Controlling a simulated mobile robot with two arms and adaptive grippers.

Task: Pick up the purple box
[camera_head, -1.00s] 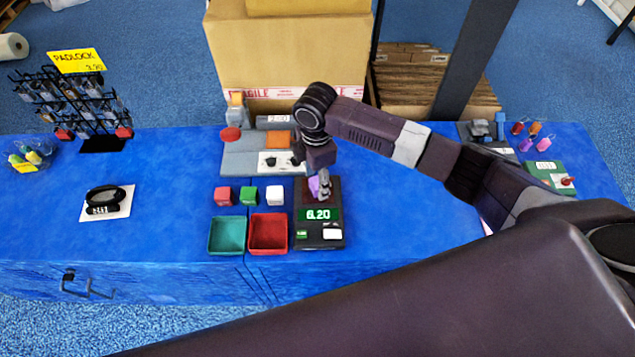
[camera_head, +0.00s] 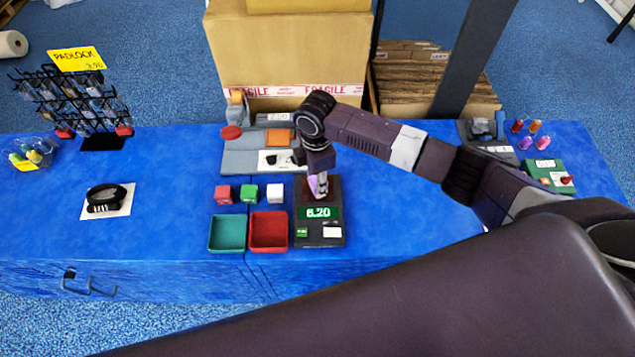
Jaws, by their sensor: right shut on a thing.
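The purple box (camera_head: 312,185) is a small item over the top plate of the dark scale (camera_head: 319,241), whose green display reads 6.20. My right gripper (camera_head: 320,187) points down at the scale from the arm reaching in from the right. It is shut on the purple box and covers most of it, so only a purple sliver shows on the left side. I cannot tell whether the box still touches the plate. My left gripper is out of view.
A green tray (camera_head: 227,247) and a red tray (camera_head: 268,246) stand left of the scale, with red, green and white blocks (camera_head: 275,193) behind them. A large carton (camera_head: 287,60) stands behind the counter. The blue counter (camera_head: 400,215) right of the scale is clear.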

